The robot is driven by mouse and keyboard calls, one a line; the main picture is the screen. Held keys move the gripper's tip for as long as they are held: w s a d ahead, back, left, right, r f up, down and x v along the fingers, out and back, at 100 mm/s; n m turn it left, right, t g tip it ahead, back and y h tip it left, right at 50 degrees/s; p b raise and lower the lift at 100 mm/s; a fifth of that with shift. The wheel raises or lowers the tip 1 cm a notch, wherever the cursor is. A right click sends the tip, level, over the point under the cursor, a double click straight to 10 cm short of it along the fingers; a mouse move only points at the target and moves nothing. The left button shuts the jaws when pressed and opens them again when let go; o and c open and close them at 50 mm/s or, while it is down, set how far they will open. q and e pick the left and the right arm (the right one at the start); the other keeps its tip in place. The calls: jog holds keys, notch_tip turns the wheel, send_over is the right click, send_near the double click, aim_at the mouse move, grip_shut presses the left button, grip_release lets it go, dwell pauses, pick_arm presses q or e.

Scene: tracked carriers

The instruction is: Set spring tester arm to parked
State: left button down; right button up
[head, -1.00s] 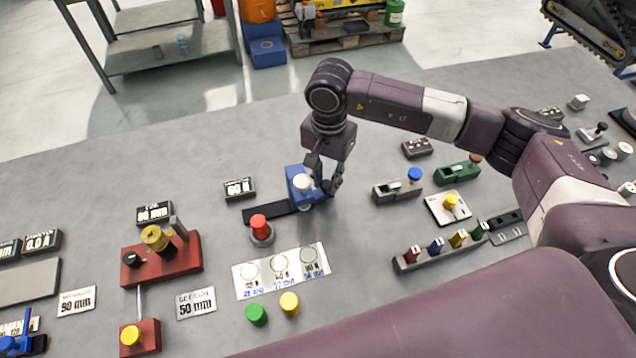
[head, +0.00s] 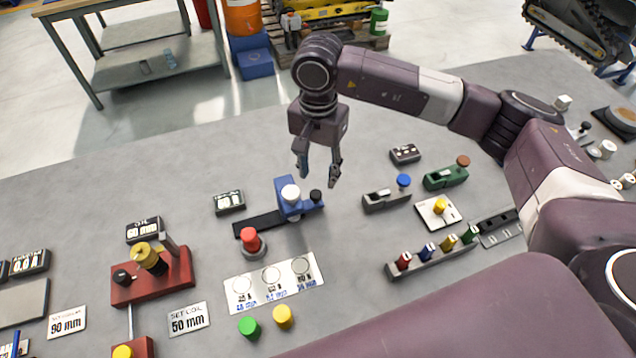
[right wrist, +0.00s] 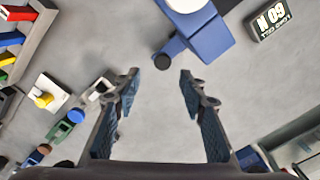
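A blue device (head: 285,212) with a white round knob (head: 290,194) stands on a black strip (head: 258,224). A short blue arm with a black knob (head: 316,196) sticks out from its right side. I take this for the spring tester, though no label names it. In the right wrist view, the blue body (right wrist: 208,35) and black knob (right wrist: 161,61) show at the top, ahead of the fingers. My right gripper (head: 318,178) is open and empty, just beyond and above the device, fingers pointing down. It also shows in the right wrist view (right wrist: 160,82). My left gripper is not in view.
A small display (head: 229,202) stands behind the strip. A red knob (head: 250,240) and a white marked plate (head: 272,284) are in front. The bench behind the device is clear.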

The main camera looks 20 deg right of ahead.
notch_tip(320, 180, up, 6)
jog(key=shift+f, duration=0.15)
dwell(0.6)
